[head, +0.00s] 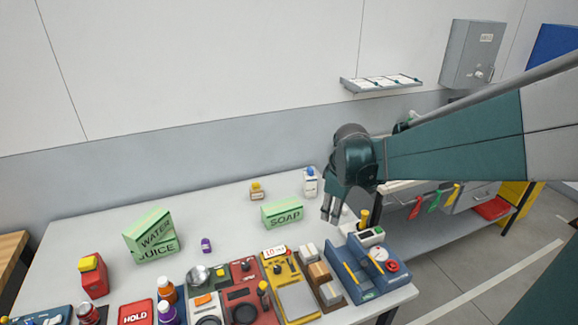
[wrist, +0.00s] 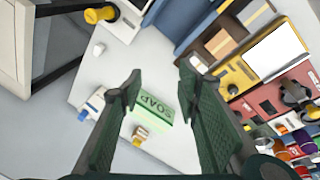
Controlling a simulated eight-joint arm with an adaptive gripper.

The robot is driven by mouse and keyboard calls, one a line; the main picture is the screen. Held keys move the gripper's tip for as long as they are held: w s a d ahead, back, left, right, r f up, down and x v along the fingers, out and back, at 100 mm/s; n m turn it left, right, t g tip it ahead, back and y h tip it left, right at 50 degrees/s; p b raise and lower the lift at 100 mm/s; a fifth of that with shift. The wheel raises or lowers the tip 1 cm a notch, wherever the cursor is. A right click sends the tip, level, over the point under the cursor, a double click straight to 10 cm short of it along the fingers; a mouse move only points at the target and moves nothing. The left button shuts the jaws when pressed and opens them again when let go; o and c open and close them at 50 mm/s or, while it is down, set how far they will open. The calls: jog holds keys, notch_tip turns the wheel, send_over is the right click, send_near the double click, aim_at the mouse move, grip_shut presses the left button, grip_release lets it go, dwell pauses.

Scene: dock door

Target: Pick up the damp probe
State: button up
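No label marks the damp probe, so I cannot tell for certain which thing it is. A yellow-topped dark stick (head: 364,218) stands at the back of the blue device in the head view, just right of my gripper (head: 331,213). A similar yellow-and-black stick (head: 263,289) stands by the red unit. A yellow-ended black piece (wrist: 101,14) shows at the top left of the wrist view. My gripper (wrist: 159,78) is open and empty, above the bench, with its fingers well apart. The green soap box (wrist: 153,108) shows beyond and between the fingers.
The blue device (head: 368,268) with a red button stands at the bench's right end. The "water" and "juice" boxes (head: 152,236) stand at left. The bench (head: 232,212) is mostly clear at the back.

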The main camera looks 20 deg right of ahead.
jog(key=w+d+f+n+g+p, duration=0.1)
jog(key=w+d+p, duration=0.1)
jog(key=d+p, duration=0.15)
jog(key=w+d+f+n+p, duration=0.1)
jog(key=w+d+n+p, duration=0.1)
jog(key=d, duration=0.3)
jog(key=n+g+p, duration=0.2)
jog(key=p, duration=0.2)
send_over(365, 212)
jog(key=shift+y, duration=0.4)
notch_tip(365, 212, down, 4)
jog(key=shift+a+f, duration=0.1)
jog(key=shift+a, duration=0.05)
jog(key=shift+f, duration=0.1)
jog(key=shift+f, duration=1.3)
jog(key=shift+d+f, duration=0.2)
jog(key=shift+f, duration=2.4)
jog(key=shift+c, duration=0.2)
